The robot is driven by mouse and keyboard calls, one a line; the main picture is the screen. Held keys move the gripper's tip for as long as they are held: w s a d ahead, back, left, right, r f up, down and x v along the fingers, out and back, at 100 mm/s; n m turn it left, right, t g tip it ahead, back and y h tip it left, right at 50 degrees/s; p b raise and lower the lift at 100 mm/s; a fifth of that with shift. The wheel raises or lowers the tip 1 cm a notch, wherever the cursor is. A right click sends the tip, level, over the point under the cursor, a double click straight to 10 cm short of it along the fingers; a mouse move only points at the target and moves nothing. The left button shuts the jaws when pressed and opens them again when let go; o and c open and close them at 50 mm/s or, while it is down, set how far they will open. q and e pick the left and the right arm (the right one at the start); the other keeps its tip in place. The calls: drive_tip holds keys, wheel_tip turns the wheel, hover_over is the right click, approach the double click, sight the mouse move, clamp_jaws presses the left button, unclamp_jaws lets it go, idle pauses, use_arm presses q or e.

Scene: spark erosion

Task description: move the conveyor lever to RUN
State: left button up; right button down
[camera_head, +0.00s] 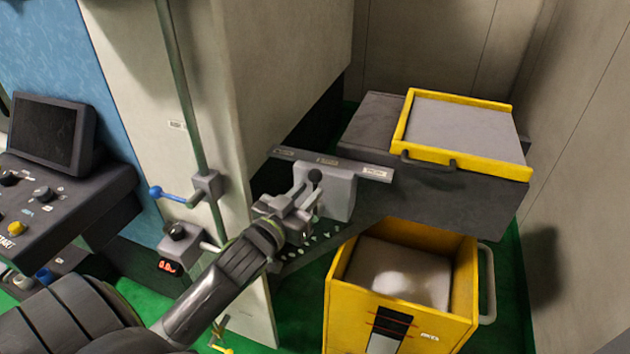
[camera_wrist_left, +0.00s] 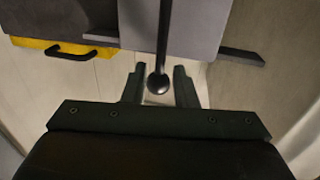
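The conveyor lever is a dark rod with a round black knob (camera_head: 315,175), at the front of a light grey housing (camera_head: 341,196) below a dark label bar (camera_head: 374,171). The lettering on the bar is too small to read. In the left wrist view, the knob (camera_wrist_left: 158,83) shows between my two fingers, with a visible gap on each side. My left gripper (camera_head: 310,197) is open and close to the lever. It also shows in the left wrist view (camera_wrist_left: 159,85). I cannot tell whether the knob is level in depth with the fingertips. My right gripper is out of view.
A yellow bin (camera_head: 343,316) stands below and right of the lever. A dark conveyor body (camera_head: 455,200) with a yellow-framed tray (camera_head: 405,118) is behind it. A blue-handled valve (camera_head: 170,195) and a small box with a red display (camera_head: 180,245) are left, near my forearm.

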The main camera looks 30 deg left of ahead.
sight(314, 187)
use_arm(q)
drive_tip(key=shift+w+p, duration=0.3)
drive_tip(key=shift+w, duration=1.65)
drive_tip(key=shift+c, duration=0.3)
clamp_jaws()
